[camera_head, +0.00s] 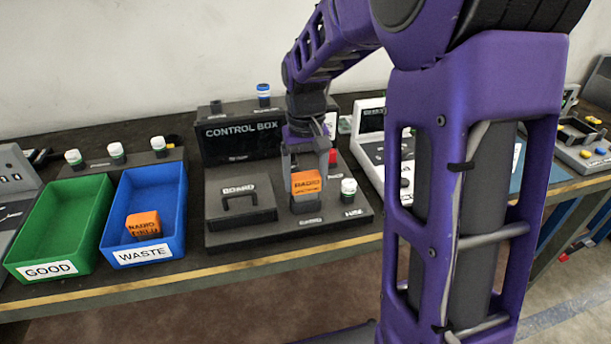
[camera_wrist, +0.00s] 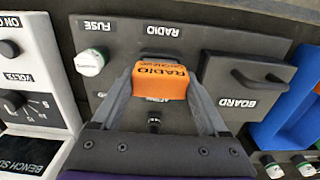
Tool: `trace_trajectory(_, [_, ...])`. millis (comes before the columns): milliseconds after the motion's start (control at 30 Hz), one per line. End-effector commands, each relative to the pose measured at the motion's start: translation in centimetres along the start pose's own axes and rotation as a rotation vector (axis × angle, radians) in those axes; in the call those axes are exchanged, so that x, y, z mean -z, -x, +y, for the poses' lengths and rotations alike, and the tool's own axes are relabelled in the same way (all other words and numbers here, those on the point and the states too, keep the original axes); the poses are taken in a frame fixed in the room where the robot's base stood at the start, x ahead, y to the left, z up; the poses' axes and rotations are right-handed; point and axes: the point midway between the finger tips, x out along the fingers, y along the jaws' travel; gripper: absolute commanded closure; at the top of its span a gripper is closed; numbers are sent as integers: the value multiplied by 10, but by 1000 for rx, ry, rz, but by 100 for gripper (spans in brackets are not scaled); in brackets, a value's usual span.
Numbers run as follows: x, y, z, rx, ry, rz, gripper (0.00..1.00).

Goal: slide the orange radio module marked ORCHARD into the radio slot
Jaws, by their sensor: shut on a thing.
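An orange radio module (camera_head: 306,184) is held in my gripper (camera_head: 306,172) over the right part of the control box (camera_head: 290,226). Its top reads RADIO; the smaller line below is too small to read surely. In the wrist view the module (camera_wrist: 160,80) sits between the two fingers of my gripper (camera_wrist: 158,88), near the RADIO label (camera_wrist: 162,31). The module and fingers cover the radio slot, so I cannot tell whether the module is inside it or just above. A dark raised block shows under the module in the head view.
Another orange radio module (camera_head: 143,225) lies in the blue WASTE bin (camera_head: 175,205). The green GOOD bin (camera_head: 95,215) is empty. Beside the slot are the BOARD cover with a handle (camera_head: 239,198) and a white-capped fuse (camera_head: 348,189). White bench equipment (camera_head: 368,145) stands to the right.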

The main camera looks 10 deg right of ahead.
Motion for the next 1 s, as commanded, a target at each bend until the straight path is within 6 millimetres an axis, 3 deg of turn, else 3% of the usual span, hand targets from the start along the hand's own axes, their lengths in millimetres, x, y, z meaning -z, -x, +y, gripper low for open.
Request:
trace_trajectory(867, [0, -23, 0, 0, 0, -1, 100])
trace_trajectory(900, [0, -21, 0, 0, 0, 0, 16])
trace_trajectory(1000, [0, -21, 0, 0, 0, 0, 0])
